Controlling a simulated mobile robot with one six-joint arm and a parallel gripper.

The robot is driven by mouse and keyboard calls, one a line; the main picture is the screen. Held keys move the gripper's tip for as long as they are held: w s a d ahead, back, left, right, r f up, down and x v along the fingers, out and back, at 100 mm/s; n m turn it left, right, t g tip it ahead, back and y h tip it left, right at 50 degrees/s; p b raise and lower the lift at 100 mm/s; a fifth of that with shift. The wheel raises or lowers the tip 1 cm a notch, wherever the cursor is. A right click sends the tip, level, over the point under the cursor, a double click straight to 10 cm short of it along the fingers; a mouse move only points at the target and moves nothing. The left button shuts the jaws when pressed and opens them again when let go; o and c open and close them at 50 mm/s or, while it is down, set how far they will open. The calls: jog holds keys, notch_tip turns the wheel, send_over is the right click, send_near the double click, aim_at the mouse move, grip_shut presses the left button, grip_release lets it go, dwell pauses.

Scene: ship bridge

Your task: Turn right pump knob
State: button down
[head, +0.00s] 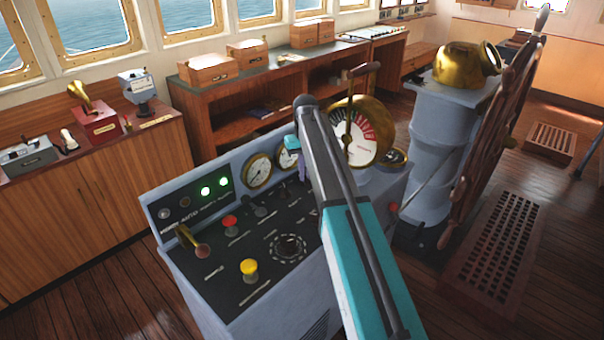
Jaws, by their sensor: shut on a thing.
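The grey console (235,290) stands in the middle of the head view with a black sloped control panel. My teal and dark grey arm reaches over it from the lower right. My gripper (302,178), small and partly covered by my arm, points down at the panel's upper right, below the round gauges. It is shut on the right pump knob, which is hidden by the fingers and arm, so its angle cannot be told. Small dark knobs (261,210) show to the left of the gripper.
The panel also carries a red button (230,222), a yellow button (249,267), a brass lever (190,238) and a round dial (288,247). A brass telegraph (358,140) stands just right of my arm. A ship's wheel (490,130) is further right.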

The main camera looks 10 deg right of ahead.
jog(key=shift+a+n, duration=0.1)
jog(key=shift+n, duration=0.4)
jog(key=n, duration=1.1)
jog(key=shift+w+d, duration=0.15)
jog(key=shift+d, duration=0.05)
jog(key=c, duration=1.9)
grip_release()
jog(key=shift+o, duration=0.4)
jog(key=shift+d, duration=0.1)
jog(key=shift+r, duration=0.1)
